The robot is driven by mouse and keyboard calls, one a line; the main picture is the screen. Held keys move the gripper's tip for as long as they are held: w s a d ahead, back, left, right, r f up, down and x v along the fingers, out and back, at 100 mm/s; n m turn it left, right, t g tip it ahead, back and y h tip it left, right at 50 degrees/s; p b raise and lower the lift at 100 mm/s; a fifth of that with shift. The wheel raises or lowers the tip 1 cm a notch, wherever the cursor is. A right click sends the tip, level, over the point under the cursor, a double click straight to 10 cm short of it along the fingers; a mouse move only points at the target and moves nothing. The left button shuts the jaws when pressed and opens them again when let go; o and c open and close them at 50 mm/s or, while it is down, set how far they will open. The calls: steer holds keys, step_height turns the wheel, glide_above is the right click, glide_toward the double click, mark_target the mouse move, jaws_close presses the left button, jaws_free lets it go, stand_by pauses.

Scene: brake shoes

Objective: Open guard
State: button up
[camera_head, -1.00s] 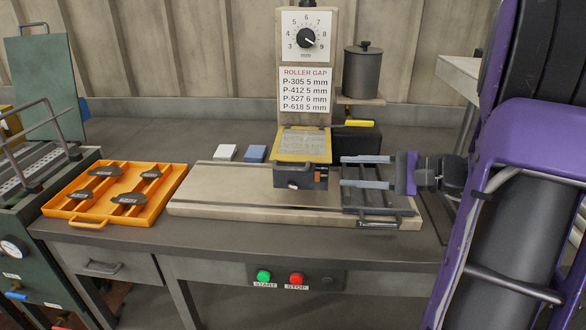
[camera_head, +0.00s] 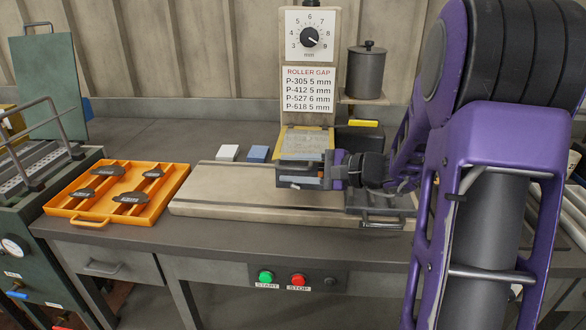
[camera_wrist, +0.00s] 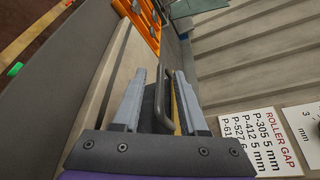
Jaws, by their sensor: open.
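The yellow-framed guard (camera_head: 306,143) with a pale panel sits on the roller station under the gap sign. It is lowered over the dark roller housing (camera_head: 283,171), partly hidden by my gripper. My gripper (camera_head: 300,168) reaches in from the right at the housing's front. In the wrist view my gripper (camera_wrist: 160,76) is open, its two grey fingers on either side of a dark bar handle (camera_wrist: 163,98). A yellow edge (camera_wrist: 177,110) shows beside the handle. I cannot tell whether either finger touches the handle.
An orange tray (camera_head: 76,216) with several brake shoes lies at left. A white block (camera_head: 229,152) and a blue block (camera_head: 258,153) lie behind the pale base plate (camera_head: 225,200). A grey canister (camera_head: 366,72) stands right of the sign. START (camera_head: 266,277) and STOP (camera_head: 298,280) buttons are in front.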

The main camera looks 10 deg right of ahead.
jaws_close()
stand_by(1.4)
